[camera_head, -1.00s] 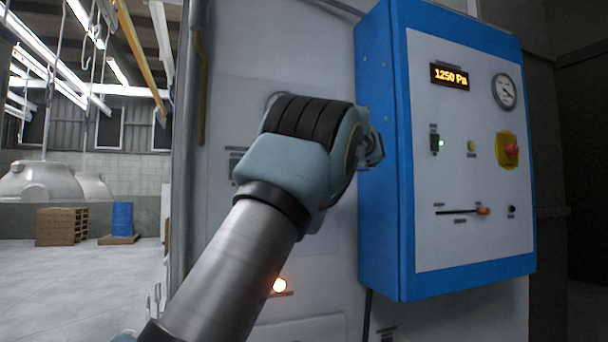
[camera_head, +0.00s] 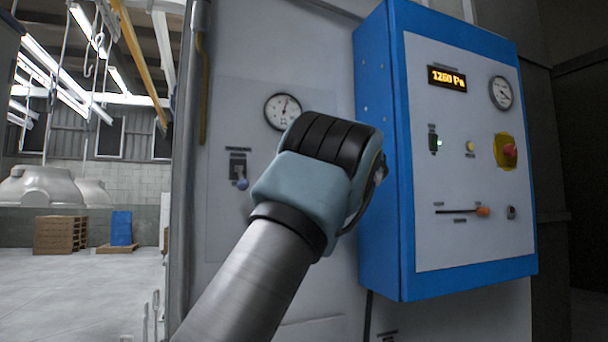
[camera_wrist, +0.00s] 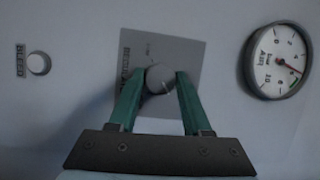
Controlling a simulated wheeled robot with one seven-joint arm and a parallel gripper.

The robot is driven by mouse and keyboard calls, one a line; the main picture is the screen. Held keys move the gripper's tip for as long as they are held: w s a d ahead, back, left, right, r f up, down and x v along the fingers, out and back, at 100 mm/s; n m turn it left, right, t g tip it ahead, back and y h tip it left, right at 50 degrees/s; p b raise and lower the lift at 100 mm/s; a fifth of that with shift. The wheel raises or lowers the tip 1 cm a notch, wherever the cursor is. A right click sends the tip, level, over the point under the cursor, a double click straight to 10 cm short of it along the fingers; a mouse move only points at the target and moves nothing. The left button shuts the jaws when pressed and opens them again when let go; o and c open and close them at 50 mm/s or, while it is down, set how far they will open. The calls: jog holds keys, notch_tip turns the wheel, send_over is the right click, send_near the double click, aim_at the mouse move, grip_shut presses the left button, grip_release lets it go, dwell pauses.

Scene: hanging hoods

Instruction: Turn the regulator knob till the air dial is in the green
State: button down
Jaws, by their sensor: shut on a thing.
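In the wrist view the grey round regulator knob (camera_wrist: 161,80) sits on a grey plate. The two green fingers of my gripper (camera_wrist: 156,76) are shut on it, one on each side. The air dial (camera_wrist: 276,61) is on the panel right of the knob. Its red needle points to the lower right, close to the short green arc; I cannot tell if it is inside the green. In the head view a round white dial (camera_head: 283,110) shows above my arm, its needle pointing up. My fingers and the knob are hidden there.
A blue control box (camera_head: 377,170) juts out close right of my arm, with a display (camera_head: 447,78), another gauge (camera_head: 501,93) and a red knob (camera_head: 509,151). A blue-tipped switch (camera_head: 240,174) is left of my wrist. A bleed button (camera_wrist: 39,63) is left in the wrist view.

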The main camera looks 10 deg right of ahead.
jog(key=shift+c, duration=1.7)
grip_release()
jog(key=b+v, duration=0.2)
jog(key=v, duration=0.8)
jog(key=shift+s+d+b, duration=0.25)
jog(key=shift+s+b, duration=0.05)
jog(key=shift+b, duration=0.05)
